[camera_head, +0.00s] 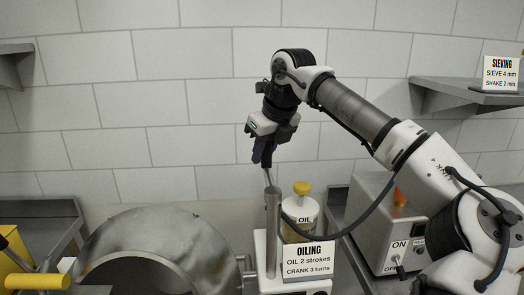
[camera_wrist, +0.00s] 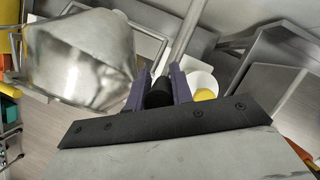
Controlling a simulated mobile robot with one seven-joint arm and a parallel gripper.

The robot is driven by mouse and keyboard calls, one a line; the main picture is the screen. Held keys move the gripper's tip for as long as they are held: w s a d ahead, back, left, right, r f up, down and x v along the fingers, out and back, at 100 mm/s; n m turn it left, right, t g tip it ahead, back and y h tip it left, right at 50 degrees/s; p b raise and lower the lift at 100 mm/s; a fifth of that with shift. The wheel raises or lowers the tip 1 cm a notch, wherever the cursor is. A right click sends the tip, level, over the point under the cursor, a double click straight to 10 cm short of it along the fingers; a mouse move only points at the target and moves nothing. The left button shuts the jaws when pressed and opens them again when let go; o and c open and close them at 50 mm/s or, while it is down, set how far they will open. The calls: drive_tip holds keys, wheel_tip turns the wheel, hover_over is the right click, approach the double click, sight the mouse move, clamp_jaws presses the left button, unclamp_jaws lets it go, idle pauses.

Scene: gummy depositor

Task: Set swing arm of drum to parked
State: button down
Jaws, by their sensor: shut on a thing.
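The drum (camera_head: 160,245) is a large shiny metal vessel at the lower left of the head view; it also fills the upper left of the wrist view (camera_wrist: 75,55). A metal post (camera_head: 272,235) stands just right of it, with a thin rod at its top. My gripper (camera_head: 266,160) points down over the post. In the wrist view its fingers (camera_wrist: 160,85) are shut on a black grip (camera_wrist: 160,93), seemingly the swing arm's handle. A grey metal bar (camera_wrist: 192,30) runs away behind the grip. The joint between grip and bar is partly hidden.
An oil bottle (camera_head: 300,216) with a yellow cap stands close right of the post, behind the OILING sign (camera_head: 308,258). A control box (camera_head: 385,225) with an ON/OFF switch is further right. A yellow handle (camera_head: 38,281) is at lower left.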

drive_tip(key=shift+w+d, duration=0.1)
drive_tip(key=shift+d, duration=0.25)
drive_tip(key=c, duration=1.2)
unclamp_jaws()
drive_tip(key=shift+d, duration=0.25)
drive_tip(key=shift+c, duration=0.2)
drive_tip(key=shift+a, duration=0.1)
drive_tip(key=shift+a, duration=0.1)
drive_tip(key=shift+r, duration=0.15)
drive_tip(key=b+v, duration=0.1)
drive_tip(key=v, duration=1.2)
drive_tip(key=shift+s+r, duration=0.2)
drive_tip(key=shift+s, duration=0.05)
